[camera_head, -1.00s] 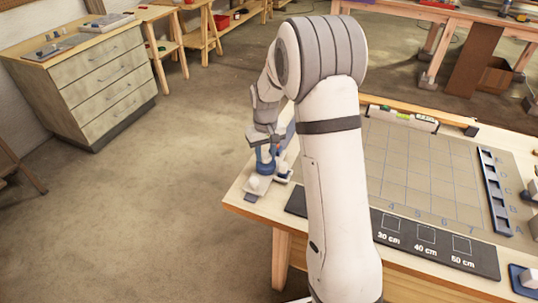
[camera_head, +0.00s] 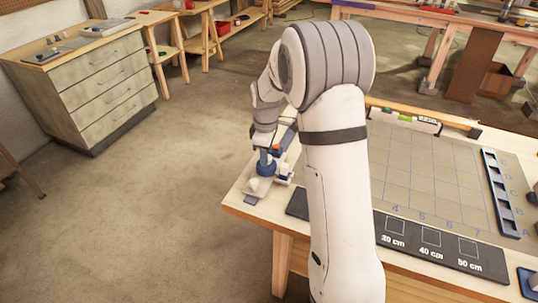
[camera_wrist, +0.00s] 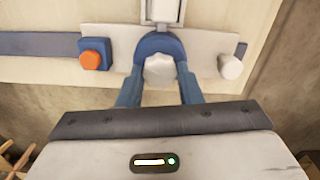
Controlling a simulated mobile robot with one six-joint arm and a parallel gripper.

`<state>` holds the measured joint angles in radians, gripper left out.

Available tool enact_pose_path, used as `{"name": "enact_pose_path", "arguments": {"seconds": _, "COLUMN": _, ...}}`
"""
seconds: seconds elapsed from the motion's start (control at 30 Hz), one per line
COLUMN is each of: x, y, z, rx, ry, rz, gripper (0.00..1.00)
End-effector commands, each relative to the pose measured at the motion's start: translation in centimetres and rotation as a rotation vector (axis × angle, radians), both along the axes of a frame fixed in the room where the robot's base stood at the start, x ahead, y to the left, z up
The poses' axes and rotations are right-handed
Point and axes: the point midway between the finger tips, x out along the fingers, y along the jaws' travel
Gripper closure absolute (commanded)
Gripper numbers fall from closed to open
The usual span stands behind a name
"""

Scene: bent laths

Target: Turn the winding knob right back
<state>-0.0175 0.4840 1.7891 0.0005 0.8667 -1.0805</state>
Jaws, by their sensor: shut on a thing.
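A pale plate (camera_wrist: 208,47) fixture lies at the table's left corner. In the wrist view a whitish faceted knob (camera_wrist: 159,70) sits at its middle, with a blue curved piece around its far side. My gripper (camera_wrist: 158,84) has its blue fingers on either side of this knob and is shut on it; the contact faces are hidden. A second pale knob (camera_wrist: 230,67) stands apart at the right end of the plate. An orange button on a blue block (camera_wrist: 95,58) is at the left. In the head view my gripper (camera_head: 264,165) is small and partly covers the fixture.
The table (camera_head: 236,201) holds a gridded mat (camera_head: 420,170), a dark strip with length labels (camera_head: 440,245), a spirit level (camera_head: 404,120) and a blue slotted rack (camera_head: 499,190) to the right. Open floor (camera_head: 150,210) lies left of the table. A drawer cabinet (camera_head: 90,90) stands farther back.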

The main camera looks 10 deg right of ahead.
Motion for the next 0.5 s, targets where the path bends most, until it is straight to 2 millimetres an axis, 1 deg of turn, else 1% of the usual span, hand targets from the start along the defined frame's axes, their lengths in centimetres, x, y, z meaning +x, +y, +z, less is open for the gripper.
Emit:
{"name": "enact_pose_path", "arguments": {"seconds": 0.03, "x": -0.43, "y": -0.06, "z": -0.52, "rx": -0.001, "ry": 0.016, "rz": 0.043, "gripper": 0.91}}
{"name": "enact_pose_path", "arguments": {"seconds": 0.3, "x": -0.44, "y": -0.10, "z": -0.50, "rx": 0.000, "ry": 0.017, "rz": 0.256, "gripper": 0.91}}
{"name": "enact_pose_path", "arguments": {"seconds": 0.5, "x": -0.45, "y": -0.12, "z": -0.49, "rx": 0.002, "ry": 0.017, "rz": 0.362, "gripper": 0.91}}
